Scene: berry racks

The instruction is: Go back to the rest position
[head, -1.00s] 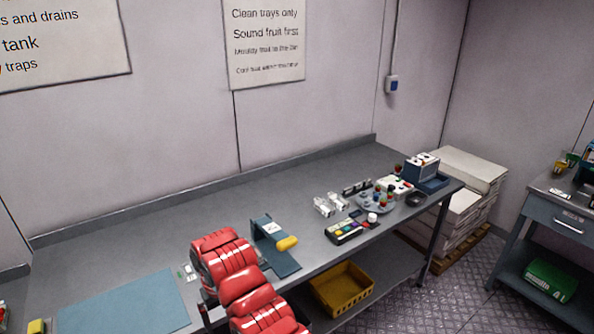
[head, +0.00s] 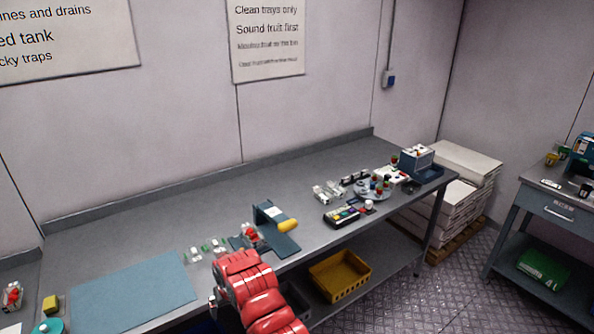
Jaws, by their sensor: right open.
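My right arm is red and comes in from the bottom of the head view, over the front edge of the grey bench (head: 330,170). My right gripper (head: 214,300) shows only as a small dark and metal part at the arm's left side, by the bench edge. Its jaws are open, and I see nothing held in it. The fingertips are mostly hidden. My left gripper is out of view.
A blue mat (head: 120,290) lies bare on the left of the bench. A blue stand (head: 270,215) with a yellow part is just beyond my right arm. A yellow crate (head: 340,276) sits on the lower shelf.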

